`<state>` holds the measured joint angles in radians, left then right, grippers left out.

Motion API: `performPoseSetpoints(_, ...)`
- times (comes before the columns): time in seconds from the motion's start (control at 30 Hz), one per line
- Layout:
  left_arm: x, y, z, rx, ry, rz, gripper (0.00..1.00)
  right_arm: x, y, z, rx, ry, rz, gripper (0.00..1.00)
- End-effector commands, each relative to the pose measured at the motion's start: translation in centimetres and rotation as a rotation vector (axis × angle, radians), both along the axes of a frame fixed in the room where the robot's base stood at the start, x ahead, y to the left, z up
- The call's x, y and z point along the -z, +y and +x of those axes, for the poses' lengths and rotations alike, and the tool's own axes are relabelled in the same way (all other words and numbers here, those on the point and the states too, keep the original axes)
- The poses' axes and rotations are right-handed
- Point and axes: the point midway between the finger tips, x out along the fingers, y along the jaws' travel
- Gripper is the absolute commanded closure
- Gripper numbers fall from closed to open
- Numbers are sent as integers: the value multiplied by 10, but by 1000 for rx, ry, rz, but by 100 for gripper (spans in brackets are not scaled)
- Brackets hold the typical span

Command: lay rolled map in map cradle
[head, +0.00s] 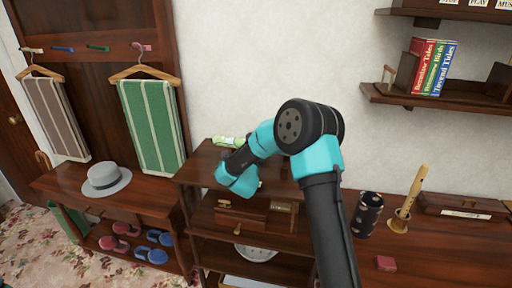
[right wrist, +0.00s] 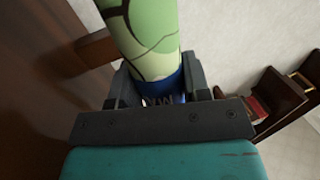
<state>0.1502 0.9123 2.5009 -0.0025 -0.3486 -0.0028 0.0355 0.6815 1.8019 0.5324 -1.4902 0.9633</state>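The rolled map is a pale green tube with dark lines and a blue band. In the right wrist view the map (right wrist: 150,25) rises between the fingers of my right gripper (right wrist: 158,88), which close around it at the blue band. In the head view my right arm reaches over the wooden shelf unit and hides most of the gripper. A green end of the map (head: 226,141) shows just beyond it, near the unit's top. I cannot make out the map cradle for certain; a brown wooden piece (right wrist: 97,47) stands beside the map in the wrist view. My left gripper is not in view.
A grey hat (head: 106,179) sits on the left bench, below hanging towels (head: 152,125). On the right desk stand a dark spotted cup (head: 367,215), a recorder in a holder (head: 408,200) and a small red block (head: 386,263). Books (head: 433,68) stand on the wall shelf.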

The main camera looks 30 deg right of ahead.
Motion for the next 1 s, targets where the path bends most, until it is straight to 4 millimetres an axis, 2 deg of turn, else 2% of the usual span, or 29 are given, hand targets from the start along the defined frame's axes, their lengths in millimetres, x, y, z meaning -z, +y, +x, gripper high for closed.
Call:
performPoseSetpoints(0.03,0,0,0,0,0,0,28,43,-1,-3,0,72,4,52)
performPoseSetpoints(0.3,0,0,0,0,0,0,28,43,-1,-3,0,72,5,28)
performPoseSetpoints(0.67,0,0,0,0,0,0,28,43,1,-5,-1,72,6,28)
performPoseSetpoints(0.87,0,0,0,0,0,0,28,44,14,-20,0,66,8,28)
performPoseSetpoints(1.0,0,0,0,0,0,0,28,45,31,-37,-1,60,6,28)
